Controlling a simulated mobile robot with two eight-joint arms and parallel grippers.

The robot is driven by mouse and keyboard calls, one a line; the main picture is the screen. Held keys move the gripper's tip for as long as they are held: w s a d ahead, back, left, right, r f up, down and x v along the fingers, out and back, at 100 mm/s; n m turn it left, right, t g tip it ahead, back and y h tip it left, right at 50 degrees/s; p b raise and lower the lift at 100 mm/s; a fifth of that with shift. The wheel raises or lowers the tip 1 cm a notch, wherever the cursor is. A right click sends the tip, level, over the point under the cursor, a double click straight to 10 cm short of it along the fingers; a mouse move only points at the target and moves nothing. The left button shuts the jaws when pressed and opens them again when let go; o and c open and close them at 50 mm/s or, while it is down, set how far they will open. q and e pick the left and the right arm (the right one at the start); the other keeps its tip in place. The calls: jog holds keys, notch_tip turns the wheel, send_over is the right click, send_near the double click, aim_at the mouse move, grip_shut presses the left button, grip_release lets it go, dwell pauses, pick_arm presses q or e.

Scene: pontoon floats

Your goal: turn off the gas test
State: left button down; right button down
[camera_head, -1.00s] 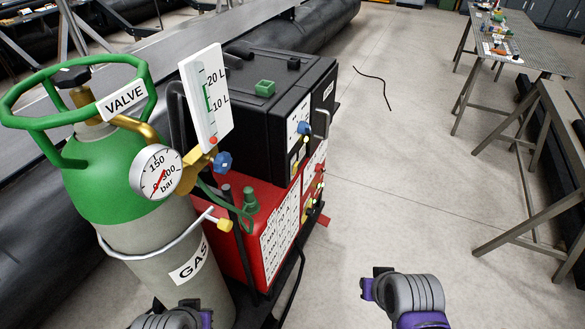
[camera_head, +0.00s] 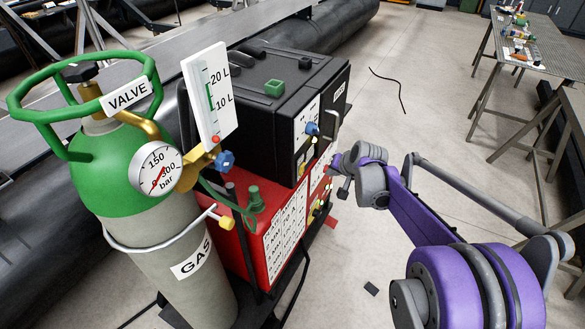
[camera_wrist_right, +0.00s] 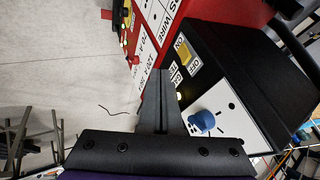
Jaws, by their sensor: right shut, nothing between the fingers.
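The yellow gas test switch (camera_wrist_right: 184,53) sits on the black front panel of the machine in the right wrist view. My right gripper (camera_head: 339,163) is shut and empty, in front of the machine's right side. In the right wrist view its closed fingers (camera_wrist_right: 161,78) point toward the panel, apart from the switch as far as I can tell. My left gripper is not in view.
A blue knob (camera_wrist_right: 203,122) is on the same panel. The black unit (camera_head: 262,125) stands on a red machine (camera_head: 262,220). A green and grey gas cylinder (camera_head: 165,255) with gauge (camera_head: 155,170) and flow tube (camera_head: 208,92) stands left.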

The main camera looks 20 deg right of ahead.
aim_at(303, 169)
jog(key=shift+w+d+f, duration=0.15)
jog(key=shift+w+f, duration=0.05)
jog(key=shift+w, duration=0.65)
jog(key=w+a+f+p, duration=0.1)
jog(key=w+a+f, duration=0.2)
jog(key=w+f, duration=0.4)
jog(key=shift+w, duration=1.1)
jog(key=shift+a+f, duration=0.1)
